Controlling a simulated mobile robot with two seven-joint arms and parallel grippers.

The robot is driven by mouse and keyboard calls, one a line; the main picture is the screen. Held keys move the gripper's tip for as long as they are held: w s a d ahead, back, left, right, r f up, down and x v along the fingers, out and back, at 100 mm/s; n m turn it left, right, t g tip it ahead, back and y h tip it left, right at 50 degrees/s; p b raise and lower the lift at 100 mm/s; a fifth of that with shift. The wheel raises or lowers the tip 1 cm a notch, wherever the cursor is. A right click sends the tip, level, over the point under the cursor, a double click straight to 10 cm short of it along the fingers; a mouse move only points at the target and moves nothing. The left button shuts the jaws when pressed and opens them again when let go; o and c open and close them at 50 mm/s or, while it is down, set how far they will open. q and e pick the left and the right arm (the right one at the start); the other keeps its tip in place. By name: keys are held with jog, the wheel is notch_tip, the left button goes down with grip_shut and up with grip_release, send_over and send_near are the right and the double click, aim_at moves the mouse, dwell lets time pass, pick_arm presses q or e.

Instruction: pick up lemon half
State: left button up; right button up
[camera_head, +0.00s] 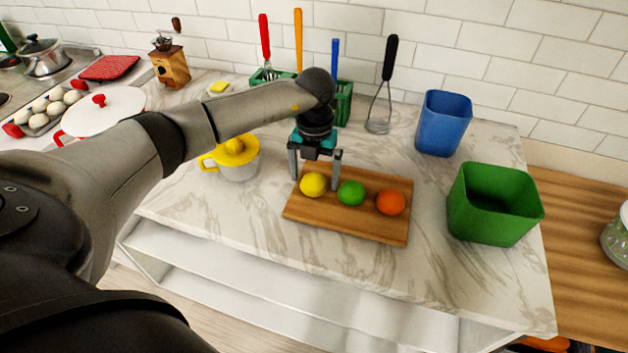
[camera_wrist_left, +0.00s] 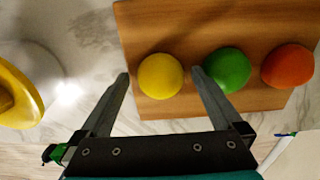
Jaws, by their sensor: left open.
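A yellow lemon half (camera_head: 313,184) sits on a wooden cutting board (camera_head: 360,227), at the left end of a row. It also shows in the left wrist view (camera_wrist_left: 161,76), between the tips of my open left gripper (camera_wrist_left: 160,78). In the head view my left gripper (camera_head: 314,170) points down over the board's left end, its fingers on either side of the lemon half. The fingers appear apart from the fruit. One fingertip is close to the green fruit. My right gripper is not in view.
A green fruit (camera_head: 351,193) and an orange one (camera_head: 391,202) sit right of the lemon half. A yellow-topped juicer (camera_head: 236,158) stands to the left. Green (camera_head: 490,210) and blue (camera_head: 443,124) bins stand to the right.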

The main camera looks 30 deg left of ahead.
pick_arm(q)
jog(key=shift+f, duration=0.15)
jog(key=c, duration=1.3)
